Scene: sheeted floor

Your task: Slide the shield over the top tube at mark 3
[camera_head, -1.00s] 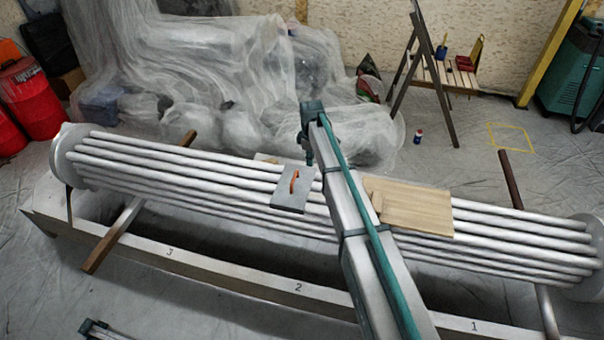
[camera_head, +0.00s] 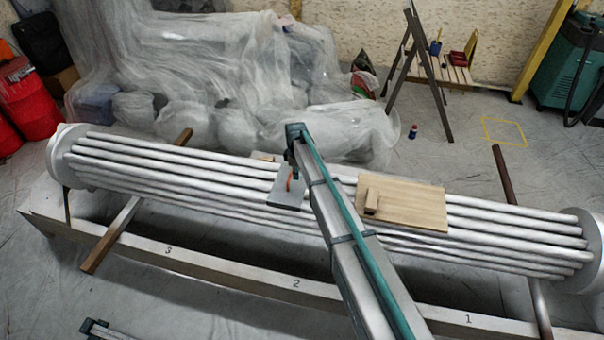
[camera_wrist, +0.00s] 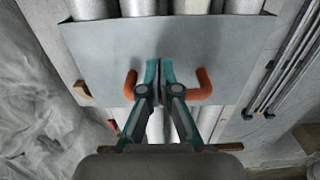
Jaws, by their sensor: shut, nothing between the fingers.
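The shield appears to be the flat grey plate (camera_head: 282,199) with an orange handle (camera_head: 289,183). It lies on the bundle of pale tubes (camera_head: 215,182), nearer mark 2 (camera_head: 296,283) than mark 3 (camera_head: 168,250). My gripper (camera_head: 291,166) is above the plate in the head view, partly hidden by my arm. In the wrist view the shut fingers (camera_wrist: 160,68) are over the middle of the plate (camera_wrist: 100,50). The handle's orange ends (camera_wrist: 203,85) show on either side of them; its middle is hidden. I cannot tell whether the fingers touch it.
A wooden board (camera_head: 415,205) with a small block lies on the tubes right of my arm. A dark bar (camera_head: 520,225) and a wooden bar (camera_head: 118,232) cross the frame. The numbered beam (camera_head: 225,274) runs along the front. Plastic-draped items (camera_head: 220,90) stand behind.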

